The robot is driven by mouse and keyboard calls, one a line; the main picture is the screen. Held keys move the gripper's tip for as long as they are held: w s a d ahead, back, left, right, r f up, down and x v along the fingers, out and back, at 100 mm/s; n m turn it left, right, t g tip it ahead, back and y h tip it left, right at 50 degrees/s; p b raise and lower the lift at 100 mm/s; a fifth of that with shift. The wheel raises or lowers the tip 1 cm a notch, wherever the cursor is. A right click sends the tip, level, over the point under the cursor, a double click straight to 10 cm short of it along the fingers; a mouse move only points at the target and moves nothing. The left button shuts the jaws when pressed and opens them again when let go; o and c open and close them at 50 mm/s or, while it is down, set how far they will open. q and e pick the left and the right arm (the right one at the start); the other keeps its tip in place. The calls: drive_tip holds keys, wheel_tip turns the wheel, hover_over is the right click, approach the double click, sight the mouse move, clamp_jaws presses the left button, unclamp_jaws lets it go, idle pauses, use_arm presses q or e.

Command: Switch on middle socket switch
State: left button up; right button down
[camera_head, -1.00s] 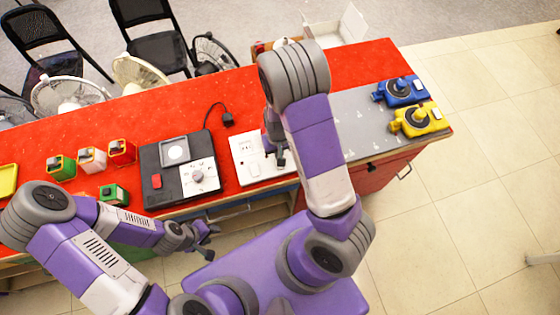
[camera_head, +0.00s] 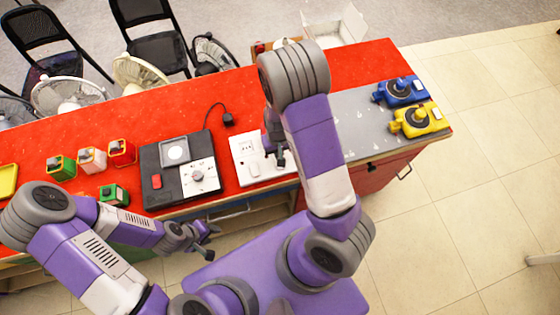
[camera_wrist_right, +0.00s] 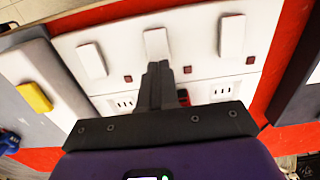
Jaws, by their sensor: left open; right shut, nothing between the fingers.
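The white socket panel (camera_head: 240,148) lies on the red table; my right arm covers its right part. In the right wrist view the panel (camera_wrist_right: 198,72) has three white rocker switches in a row: one switch (camera_wrist_right: 92,60), the middle switch (camera_wrist_right: 156,42) and another switch (camera_wrist_right: 232,35). Small dark red squares and sockets sit by them. My right gripper (camera_wrist_right: 157,68) is shut and empty, its tips at the lower edge of the middle switch. I cannot tell whether they touch it. In the head view my right gripper (camera_head: 281,160) is over the panel. My left gripper (camera_head: 212,232) is open and empty before the table.
A black box (camera_head: 150,158) with a dial and red button stands left of the panel. Several small coloured boxes (camera_head: 92,160) stand farther left. Chairs and fans stand behind.

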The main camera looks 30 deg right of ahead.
drive_tip(key=shift+f+b, duration=0.75)
drive_tip(key=shift+f, duration=0.2)
idle(0.9)
drive_tip(key=shift+r, duration=0.1)
wheel_tip(320, 180, up, 7)
drive_tip(key=p, duration=0.6)
drive_tip(key=shift+p, duration=0.3)
idle(0.3)
